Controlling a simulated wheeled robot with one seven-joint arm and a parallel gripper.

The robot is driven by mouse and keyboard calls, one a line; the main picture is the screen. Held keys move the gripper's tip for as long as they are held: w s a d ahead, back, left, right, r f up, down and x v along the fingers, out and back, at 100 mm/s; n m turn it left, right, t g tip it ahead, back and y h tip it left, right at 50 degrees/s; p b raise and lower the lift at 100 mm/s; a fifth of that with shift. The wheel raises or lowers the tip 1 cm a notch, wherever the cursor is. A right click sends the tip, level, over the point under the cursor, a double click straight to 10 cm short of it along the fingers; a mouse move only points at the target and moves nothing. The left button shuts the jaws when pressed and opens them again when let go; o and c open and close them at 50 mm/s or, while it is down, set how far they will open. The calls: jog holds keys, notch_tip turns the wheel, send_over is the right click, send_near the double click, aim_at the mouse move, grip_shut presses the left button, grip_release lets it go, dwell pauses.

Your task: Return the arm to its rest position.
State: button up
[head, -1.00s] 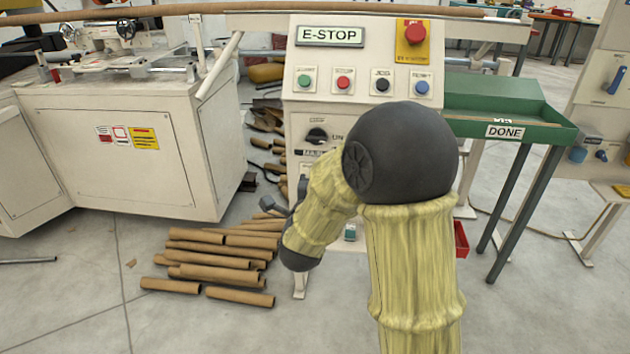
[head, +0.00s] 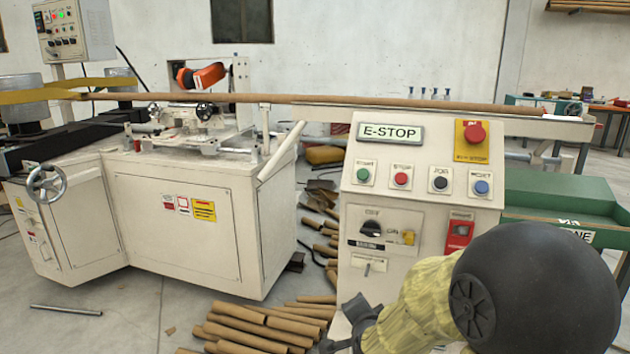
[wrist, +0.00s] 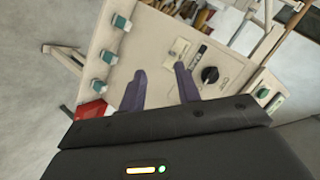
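My arm shows at the lower right of the head view, with a dark round joint and a yellowish sleeved link. My gripper (wrist: 160,82) shows in the wrist view with its two purple fingers apart and nothing between them. It faces the front of the control cabinet (head: 352,285) and appears clear of it.
The cabinet carries an E-STOP sign (head: 390,132), a red emergency button (head: 475,133) and several push buttons. A green tray (head: 560,200) stands at the right. Cardboard tubes (head: 255,325) lie on the floor.

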jog(key=s+d+f+n+g+p, duration=0.1)
jog(key=s+d+f+n+g, duration=0.1)
jog(key=s+n+g, duration=0.55)
jog(key=s+d+f+n+g+p, duration=0.1)
jog(key=s+d+f+n+g, duration=0.2)
jog(key=s, duration=0.8)
notch_tip(320, 180, up, 38)
jog(key=n+p, duration=0.1)
jog(key=p, duration=3.6)
jog(key=shift+a+t, duration=0.15)
jog(key=shift+t, duration=0.3)
